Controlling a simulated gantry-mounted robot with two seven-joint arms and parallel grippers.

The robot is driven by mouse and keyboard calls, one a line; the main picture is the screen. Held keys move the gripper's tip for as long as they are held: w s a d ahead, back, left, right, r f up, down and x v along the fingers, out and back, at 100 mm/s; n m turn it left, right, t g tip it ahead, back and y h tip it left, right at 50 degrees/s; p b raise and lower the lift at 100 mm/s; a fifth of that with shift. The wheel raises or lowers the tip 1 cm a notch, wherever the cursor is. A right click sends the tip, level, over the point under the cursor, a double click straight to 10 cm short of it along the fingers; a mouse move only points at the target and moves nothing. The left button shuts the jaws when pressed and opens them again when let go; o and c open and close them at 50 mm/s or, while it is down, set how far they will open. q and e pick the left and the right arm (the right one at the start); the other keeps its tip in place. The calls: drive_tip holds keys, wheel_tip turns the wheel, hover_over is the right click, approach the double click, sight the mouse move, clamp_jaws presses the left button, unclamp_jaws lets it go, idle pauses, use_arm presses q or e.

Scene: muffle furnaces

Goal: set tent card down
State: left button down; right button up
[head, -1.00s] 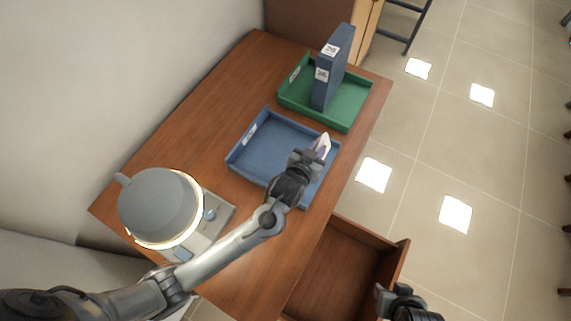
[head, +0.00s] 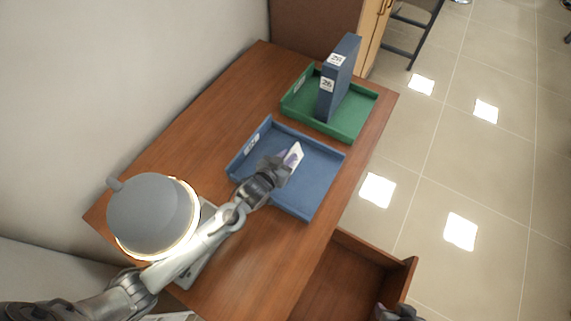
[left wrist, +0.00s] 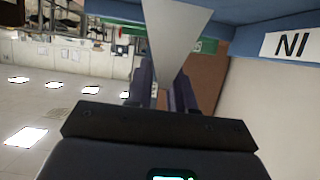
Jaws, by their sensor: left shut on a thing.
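In the left wrist view the card (left wrist: 176,35) shows as a pale wedge between the two fingers (left wrist: 163,88). My right gripper (head: 398,312) is only partly in view at the bottom edge, and its jaws cannot be made out.
A green tray (head: 359,128) behind holds an upright blue binder (head: 338,82). A lamp with a grey shade (head: 150,212) stands at the left, near my left arm. An open drawer (head: 345,283) juts out at the front right. Bare wooden table (head: 200,130) lies left of the trays.

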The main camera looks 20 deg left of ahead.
use_arm(q)
drive_tip(key=shift+a+f+b, duration=0.1)
drive_tip(key=shift+f+b, duration=0.35)
drive_tip(key=shift+f, duration=1.65)
drive_tip(key=shift+f, duration=0.2)
drive_tip(key=c, duration=1)
unclamp_jaws()
drive_tip(key=shift+o, duration=0.2)
drive_tip(key=shift+r, duration=0.15)
